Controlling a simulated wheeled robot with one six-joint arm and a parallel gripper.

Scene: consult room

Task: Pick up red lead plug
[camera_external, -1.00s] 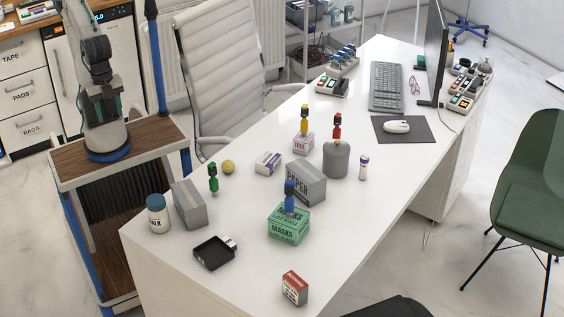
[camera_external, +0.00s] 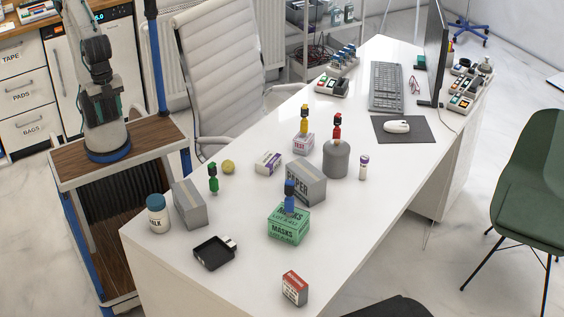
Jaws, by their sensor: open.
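The red lead plug (camera_external: 337,127) stands upright with a black tip, on top of a grey rounded container (camera_external: 336,160) on the white desk. A yellow plug (camera_external: 304,122) stands on a small box marked TEST (camera_external: 303,143) to its left. A blue plug (camera_external: 290,197) stands on the green MASKS box (camera_external: 289,224). A green plug (camera_external: 213,178) stands beside a grey box. My arm rises from its base at the upper left, well away from the red plug, and runs out of the top of the picture. I cannot make out my gripper.
A grey PAPER box (camera_external: 307,184) stands close in front of the grey container, and a small white tube (camera_external: 364,167) to its right. A black tray (camera_external: 214,252), a CHALK jar (camera_external: 158,214) and a red-and-white box (camera_external: 295,288) are nearer. The desk's near right is mostly clear.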

